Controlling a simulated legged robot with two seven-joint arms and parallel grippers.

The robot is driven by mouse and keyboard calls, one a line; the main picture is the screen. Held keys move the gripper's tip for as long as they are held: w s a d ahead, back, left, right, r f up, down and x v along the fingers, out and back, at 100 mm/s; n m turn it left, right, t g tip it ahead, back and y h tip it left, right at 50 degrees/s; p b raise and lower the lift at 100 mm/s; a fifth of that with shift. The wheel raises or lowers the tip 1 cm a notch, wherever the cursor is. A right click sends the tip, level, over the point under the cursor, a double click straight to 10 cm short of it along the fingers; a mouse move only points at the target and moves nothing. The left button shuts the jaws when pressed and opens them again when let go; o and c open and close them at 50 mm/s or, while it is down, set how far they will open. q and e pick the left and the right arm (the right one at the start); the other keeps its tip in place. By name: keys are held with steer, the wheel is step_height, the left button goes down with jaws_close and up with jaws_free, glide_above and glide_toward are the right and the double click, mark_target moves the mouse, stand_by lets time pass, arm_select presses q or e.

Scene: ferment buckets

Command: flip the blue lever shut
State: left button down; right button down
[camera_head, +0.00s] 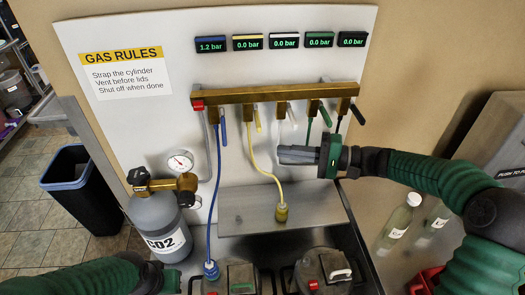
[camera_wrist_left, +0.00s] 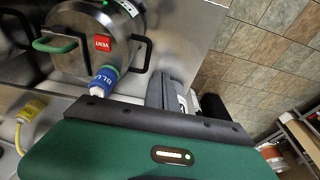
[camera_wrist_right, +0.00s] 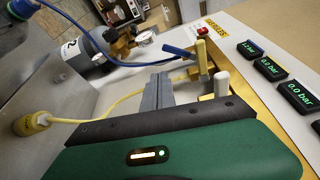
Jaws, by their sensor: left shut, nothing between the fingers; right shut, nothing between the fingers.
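The blue lever (camera_head: 222,133) hangs from the leftmost valve of the brass manifold (camera_head: 275,95), above the blue hose (camera_head: 216,185). In the right wrist view the blue lever (camera_wrist_right: 178,51) lies at a different angle from the yellow lever (camera_wrist_right: 201,52) and white lever (camera_wrist_right: 221,82). The blue display (camera_head: 211,44) reads 1.2 bar. My right gripper (camera_head: 281,155) is shut and empty, below the manifold and to the right of the blue lever, apart from it. My left gripper (camera_wrist_left: 172,80) is shut and empty, low beside a steel bucket (camera_wrist_left: 92,40).
The yellow hose (camera_head: 255,160) hangs between the blue lever and my right gripper. Green (camera_head: 326,117) and black (camera_head: 357,115) levers are further right. A CO2 cylinder (camera_head: 155,220) with a gauge (camera_head: 180,162) stands lower left. Other displays read 0.0 bar.

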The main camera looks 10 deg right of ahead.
steer(key=v, duration=0.3)
stand_by(0.4)
